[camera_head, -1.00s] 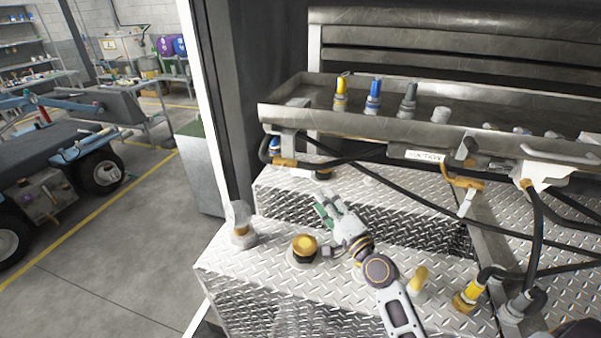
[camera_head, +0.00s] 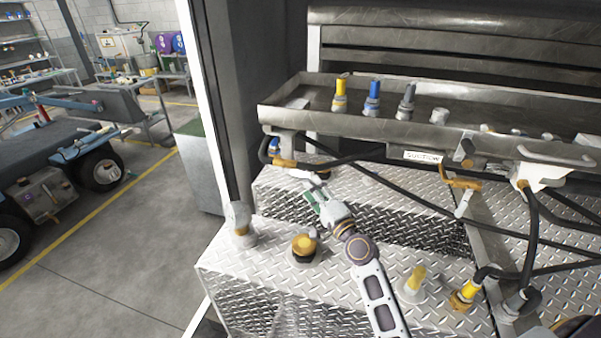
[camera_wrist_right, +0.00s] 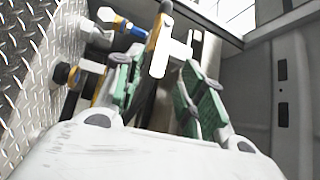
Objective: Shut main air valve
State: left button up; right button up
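An orange-handled valve (camera_head: 284,163) sits under the left end of the metal tray, where a black hose bends down. Which valve is the main air valve is not labelled in view. My right gripper (camera_head: 311,195) is just below and right of it, over the diamond-plate step, pointing toward the valve area. In the wrist view, my right gripper (camera_wrist_right: 165,95) has its green-padded fingers spread apart. A pale fitting with an orange handle (camera_wrist_right: 158,40) shows beyond and between the fingers; contact cannot be told. My left gripper is not in view.
The metal tray (camera_head: 290,116) with several capped fittings overhangs the step. Black hoses (camera_head: 420,205) cross to the right. A yellow-topped fitting (camera_head: 304,246) stands close to my right arm. A dark upright post (camera_head: 236,120) borders the left.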

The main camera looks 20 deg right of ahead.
aim_at(301, 174)
jog(key=shift+p+x, duration=0.7)
jog(key=shift+x, duration=3.3)
grip_shut()
